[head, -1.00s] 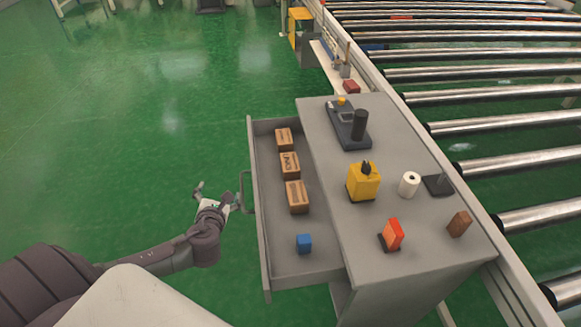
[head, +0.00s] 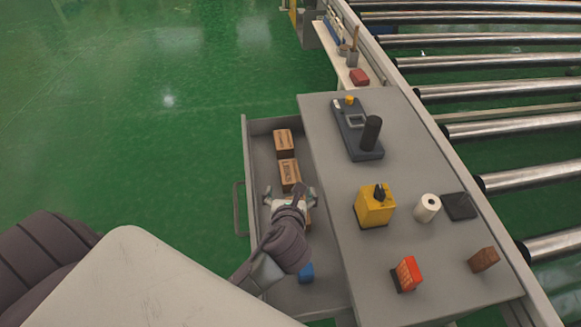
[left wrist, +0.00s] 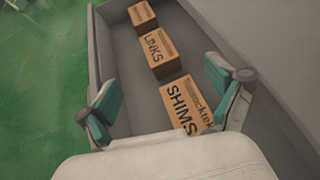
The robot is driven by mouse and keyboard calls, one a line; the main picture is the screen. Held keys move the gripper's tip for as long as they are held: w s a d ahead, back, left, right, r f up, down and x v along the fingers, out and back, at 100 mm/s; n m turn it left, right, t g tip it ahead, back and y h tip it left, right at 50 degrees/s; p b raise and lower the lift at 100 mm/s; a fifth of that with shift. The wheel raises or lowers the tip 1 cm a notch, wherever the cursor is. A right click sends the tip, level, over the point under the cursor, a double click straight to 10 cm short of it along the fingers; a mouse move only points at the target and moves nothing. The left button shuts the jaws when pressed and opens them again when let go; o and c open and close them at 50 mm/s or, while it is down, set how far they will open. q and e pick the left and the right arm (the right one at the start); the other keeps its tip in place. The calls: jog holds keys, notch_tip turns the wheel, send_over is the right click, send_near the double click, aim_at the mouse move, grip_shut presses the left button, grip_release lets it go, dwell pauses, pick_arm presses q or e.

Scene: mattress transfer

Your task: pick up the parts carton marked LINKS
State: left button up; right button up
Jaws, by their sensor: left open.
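The LINKS carton (left wrist: 158,52) is a small brown box in the open grey drawer (head: 248,165), the middle one in a row of three. It also shows in the head view (head: 290,173). My left gripper (head: 290,195) is open and empty over the drawer, its fingers spread just on the near side of the LINKS carton. In the left wrist view, the SHIMS carton (left wrist: 185,103) lies nearest, between the open fingers and partly hidden by my gripper. The far carton (head: 283,142) stands beyond LINKS. My right gripper is out of view.
A blue block (head: 306,272) lies at the drawer's near end, partly hidden by my arm. The cabinet top to the right holds a yellow box (head: 375,206), a white roll (head: 427,208) and a scanner-like device (head: 360,135).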

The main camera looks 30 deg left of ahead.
pick_arm(q)
send_near(290, 172)
jog(key=x, duration=0.3)
jog(key=shift+w+d+b, duration=0.1)
jog(key=shift+d+b, duration=0.1)
jog(key=shift+b, duration=0.2)
jog(key=shift+w+a+f, duration=0.2)
jog(key=shift+w+a, duration=0.05)
jog(key=shift+w, duration=0.15)
jog(key=b+x, duration=0.1)
jog(key=x, duration=0.3)
jog(key=shift+w+a+f, duration=0.15)
jog(key=shift+a, duration=0.05)
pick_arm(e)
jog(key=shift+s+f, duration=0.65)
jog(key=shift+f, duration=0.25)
pick_arm(q)
jog(key=shift+c, duration=1.4)
jog(key=c, duration=1.3)
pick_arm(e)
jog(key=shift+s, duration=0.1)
